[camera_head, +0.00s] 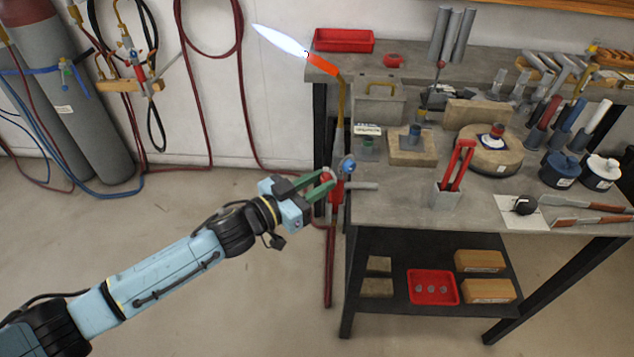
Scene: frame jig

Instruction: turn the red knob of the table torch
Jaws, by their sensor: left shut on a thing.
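The table torch (341,105) stands upright at the table's left edge, with a brass tube and an orange head (322,64) at its top. A long blue-white flame (280,40) burns from the head toward the upper left. A blue knob (347,166) sits on the torch's right side, above its red lower body (336,190). My left gripper (327,179) reaches in from the left, and its green fingers are shut on the red knob (325,175) on the torch's left side. The fingers hide most of this knob. My right gripper is not in view.
The grey table (400,215) holds a red tray (343,40), a cup with red-handled tongs (447,193), a round brick (482,155) and blue and white pots (560,170). Red hoses hang on the wall behind. Gas cylinders (85,120) stand at the left. The floor left of the table is clear.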

